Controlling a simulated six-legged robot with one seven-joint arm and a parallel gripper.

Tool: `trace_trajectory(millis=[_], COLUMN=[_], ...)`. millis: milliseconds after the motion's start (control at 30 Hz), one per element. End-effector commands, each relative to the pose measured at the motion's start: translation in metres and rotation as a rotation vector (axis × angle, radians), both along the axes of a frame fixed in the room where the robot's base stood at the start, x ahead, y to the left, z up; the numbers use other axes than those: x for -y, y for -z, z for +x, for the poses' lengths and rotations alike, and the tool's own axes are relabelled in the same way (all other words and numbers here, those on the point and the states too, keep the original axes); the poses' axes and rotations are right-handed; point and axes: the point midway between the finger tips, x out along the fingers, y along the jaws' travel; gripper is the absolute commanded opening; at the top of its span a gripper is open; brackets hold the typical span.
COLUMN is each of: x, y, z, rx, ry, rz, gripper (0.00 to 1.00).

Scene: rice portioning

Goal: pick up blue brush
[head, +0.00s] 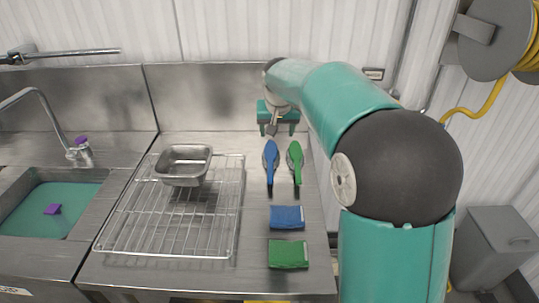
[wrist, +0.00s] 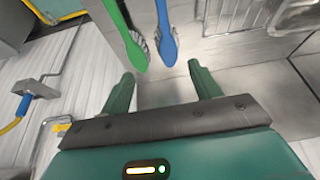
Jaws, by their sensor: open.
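The blue brush (head: 270,160) lies on the steel counter, lengthwise from front to back, just left of a similar green brush (head: 295,160). My gripper (head: 277,130) is over the back of the counter, behind the far ends of both brushes, pointing down. In the wrist view the gripper (wrist: 161,72) is open, with nothing between its two fingers. The blue brush (wrist: 167,35) shows beyond the fingertips, within the width of the gap and nearer the right finger. The green brush (wrist: 128,35) lies to its left, roughly in line with the left finger. Neither brush appears touched.
A blue cloth (head: 287,217) and a green cloth (head: 288,254) lie in front of the brushes. A wire rack (head: 150,235) carrying a steel pan (head: 183,165) stands to the left. The sink (head: 95,174) is farther left. The steel back wall (head: 205,95) rises close behind my gripper.

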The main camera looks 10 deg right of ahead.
Motion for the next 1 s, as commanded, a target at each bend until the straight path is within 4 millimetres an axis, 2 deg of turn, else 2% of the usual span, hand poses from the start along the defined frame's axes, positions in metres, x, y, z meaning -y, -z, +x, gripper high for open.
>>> trace_trajectory(millis=[33,100,233,467,733,1000], x=[-0.002,-0.004,-0.006,-0.005,0.001,0.004], y=[0.014,0.027,0.045,0.069,0.117,0.136], z=[0.018,0.037,0.06,0.074,0.094,0.104], rx=[-0.009,-0.012,-0.015,-0.019,-0.019,-0.016], ry=[0.007,0.018,0.028,0.034,0.033,0.033], rz=[-0.002,-0.004,-0.005,-0.005,-0.006,-0.005], gripper=[0.63,0.63,0.63,0.63,0.63,0.63])
